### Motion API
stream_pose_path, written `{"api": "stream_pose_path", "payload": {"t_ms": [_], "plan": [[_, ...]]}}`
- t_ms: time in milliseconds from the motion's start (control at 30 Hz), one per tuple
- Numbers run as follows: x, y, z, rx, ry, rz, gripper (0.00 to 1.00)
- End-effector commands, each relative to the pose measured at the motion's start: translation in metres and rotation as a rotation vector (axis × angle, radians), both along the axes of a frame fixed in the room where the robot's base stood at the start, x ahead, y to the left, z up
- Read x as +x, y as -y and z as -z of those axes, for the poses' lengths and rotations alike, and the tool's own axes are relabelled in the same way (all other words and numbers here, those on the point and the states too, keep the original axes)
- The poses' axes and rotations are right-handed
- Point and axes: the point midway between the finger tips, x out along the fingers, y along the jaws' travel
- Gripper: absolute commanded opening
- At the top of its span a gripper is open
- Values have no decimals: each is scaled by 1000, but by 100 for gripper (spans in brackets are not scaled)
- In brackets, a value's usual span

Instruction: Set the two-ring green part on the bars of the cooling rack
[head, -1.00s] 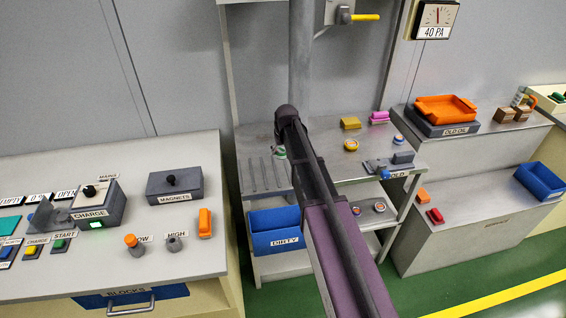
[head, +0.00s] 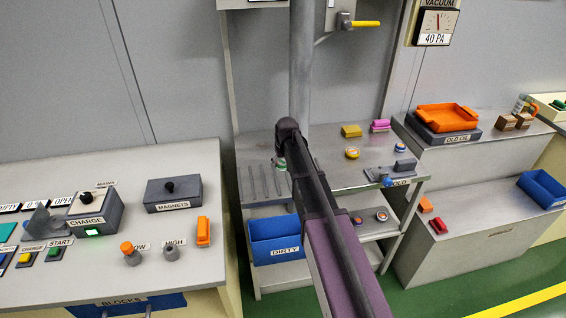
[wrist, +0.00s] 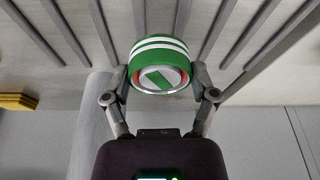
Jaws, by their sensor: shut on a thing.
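The green part (wrist: 160,66) is a short round piece with two white rings around its side and a green bar on its pale end face. My gripper (wrist: 160,92) is shut on it, one finger on each side, in the wrist view. The bars of the cooling rack (wrist: 220,32) run behind the part; whether it touches them I cannot tell. In the head view the rack (head: 258,181) lies at the left of the steel shelf, and a sliver of the green part (head: 281,164) shows beside my arm, which hides the gripper.
A yellow block (head: 351,131), a pink block (head: 380,125) and a round yellow-orange part (head: 352,153) stand on the shelf right of my arm. A vertical pipe (head: 302,70) rises behind my arm.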

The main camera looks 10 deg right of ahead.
Motion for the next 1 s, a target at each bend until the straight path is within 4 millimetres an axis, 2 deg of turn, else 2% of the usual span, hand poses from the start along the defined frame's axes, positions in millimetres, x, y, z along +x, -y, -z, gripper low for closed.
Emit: {"api": "stream_pose_path", "payload": {"t_ms": [500,1000], "plan": [[0,1,39,0,0,0,14],[0,1,45,0,0,1,14]]}}
